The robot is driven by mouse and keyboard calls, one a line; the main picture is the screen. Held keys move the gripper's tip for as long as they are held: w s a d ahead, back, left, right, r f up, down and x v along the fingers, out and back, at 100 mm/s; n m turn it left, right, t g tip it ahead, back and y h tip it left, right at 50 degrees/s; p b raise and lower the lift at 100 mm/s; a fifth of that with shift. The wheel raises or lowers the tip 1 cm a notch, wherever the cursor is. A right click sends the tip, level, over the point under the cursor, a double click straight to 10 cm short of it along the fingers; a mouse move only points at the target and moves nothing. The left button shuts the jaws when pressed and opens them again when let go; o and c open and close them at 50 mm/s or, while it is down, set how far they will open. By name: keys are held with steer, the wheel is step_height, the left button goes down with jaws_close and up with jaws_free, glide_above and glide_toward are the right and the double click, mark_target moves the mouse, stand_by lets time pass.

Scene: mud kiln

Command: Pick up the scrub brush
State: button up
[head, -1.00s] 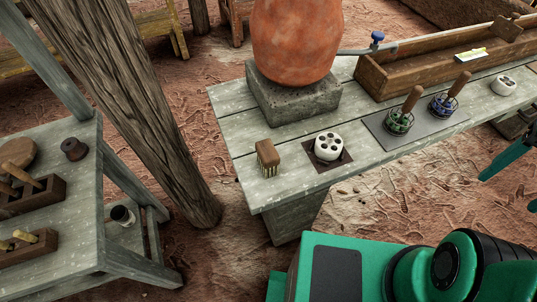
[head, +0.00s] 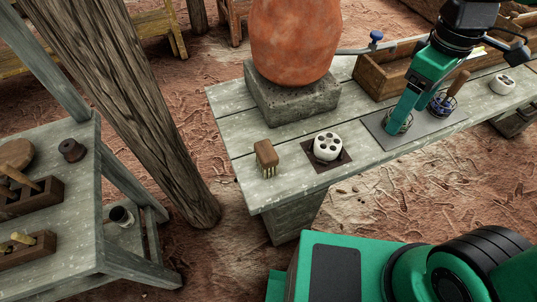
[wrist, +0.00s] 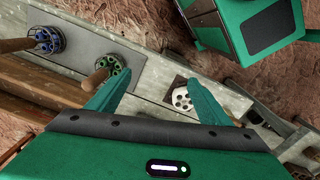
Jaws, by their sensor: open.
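The scrub brush (head: 266,153) is a small brown wooden block with pale bristles pointing down. It stands near the left front end of the grey plank bench (head: 235,125) in the head view. My gripper (head: 400,122) is above the bench further right, in front of the green wire holder, and hides most of it and its wooden handle. In the wrist view my gripper (wrist: 158,80) has its two green fingers spread apart with nothing between them. I cannot clearly make out the brush in the wrist view; the right finger may cover it.
A white holed cylinder (head: 327,147) on a dark square stands just right of the brush. A large orange clay vessel (head: 295,40) on a stone block (head: 292,98) stands behind. A blue wire holder (head: 443,102), wooden trough (head: 385,75) and another white cylinder (head: 502,84) are further right.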

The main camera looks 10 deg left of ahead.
steer(key=a+n, duration=0.9)
steer(key=a, duration=0.7)
steer(key=n, duration=0.6)
glide_toward(266, 149)
steer(key=shift+w+d+f, duration=0.15)
steer(key=shift+d, duration=0.25)
steer(key=shift+a+f, duration=0.15)
steer(key=shift+f, duration=0.15)
step_height(266, 149, down, 10)
steer(key=shift+a+f, duration=0.1)
steer(key=shift+s, duration=0.2)
steer(key=c, duration=1.3)
steer(key=shift+r, duration=0.2)
